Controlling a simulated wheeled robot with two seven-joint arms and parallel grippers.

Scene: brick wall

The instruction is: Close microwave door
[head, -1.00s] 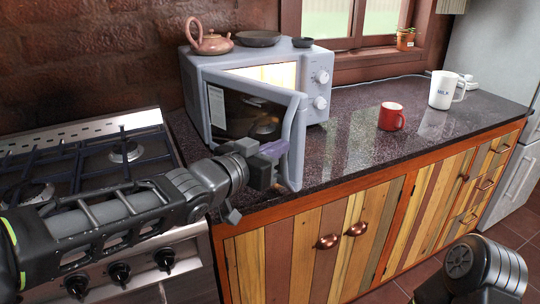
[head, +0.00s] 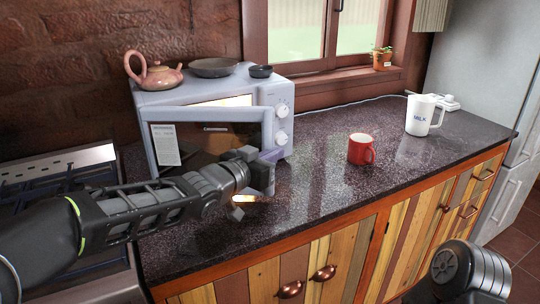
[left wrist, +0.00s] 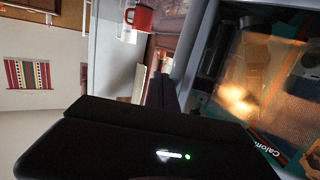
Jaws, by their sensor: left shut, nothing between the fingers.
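The grey-blue microwave (head: 283,92) stands on the dark counter at the left. Its door (head: 205,135) is part open, with a gap showing the lit inside above its top edge. My left gripper (head: 266,165) is shut and empty, in front of the door's free right edge. It hides the lower part of that edge, and I cannot tell whether it touches it. In the left wrist view the door (left wrist: 245,90) fills the right side, close to the camera. My right gripper is not in view.
A pink teapot (head: 153,74), a dark plate (head: 214,68) and a small bowl (head: 260,71) sit on the microwave. A red mug (head: 361,150) and a white milk jug (head: 420,116) stand to its right. The counter (head: 310,190) between them and the front edge is clear.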

